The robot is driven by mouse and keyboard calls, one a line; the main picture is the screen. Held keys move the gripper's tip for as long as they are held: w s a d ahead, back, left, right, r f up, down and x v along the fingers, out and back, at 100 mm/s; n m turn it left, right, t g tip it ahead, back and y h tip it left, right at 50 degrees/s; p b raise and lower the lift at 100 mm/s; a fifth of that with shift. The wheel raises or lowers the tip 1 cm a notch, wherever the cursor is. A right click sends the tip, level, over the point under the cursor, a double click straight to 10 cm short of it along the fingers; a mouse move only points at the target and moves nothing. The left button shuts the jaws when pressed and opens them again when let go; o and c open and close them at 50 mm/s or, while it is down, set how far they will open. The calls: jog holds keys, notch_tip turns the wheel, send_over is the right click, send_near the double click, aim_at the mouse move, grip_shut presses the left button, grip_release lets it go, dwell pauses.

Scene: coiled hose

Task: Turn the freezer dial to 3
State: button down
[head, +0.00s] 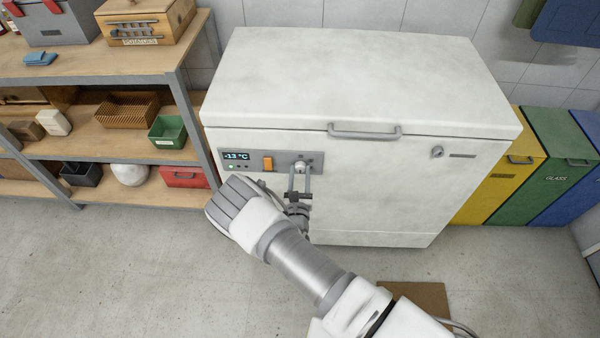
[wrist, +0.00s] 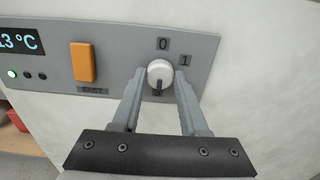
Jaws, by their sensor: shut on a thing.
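The white chest freezer (head: 370,180) has a grey control panel (head: 250,157) on its front. The round white freezer dial (head: 300,165) sits at the panel's right end. In the wrist view the dial (wrist: 160,72) has the labels 0 above it and 1 at its upper right. My gripper (head: 300,172) is shut on the dial, one finger on each side, also seen in the wrist view (wrist: 159,82).
An orange switch (wrist: 83,62) and a display reading -13 °C (head: 236,156) are left of the dial. A shelf unit (head: 100,70) stands at the left, and yellow, green and blue bins (head: 550,170) at the right. A brown mat (head: 420,298) lies on the floor.

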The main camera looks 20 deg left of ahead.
dwell(0.3)
jog(key=shift+c, duration=2.1)
grip_release()
jog(key=p+v, duration=0.1)
jog(key=v, duration=1.6)
jog(key=shift+s+p, duration=0.25)
jog(key=shift+p, duration=0.05)
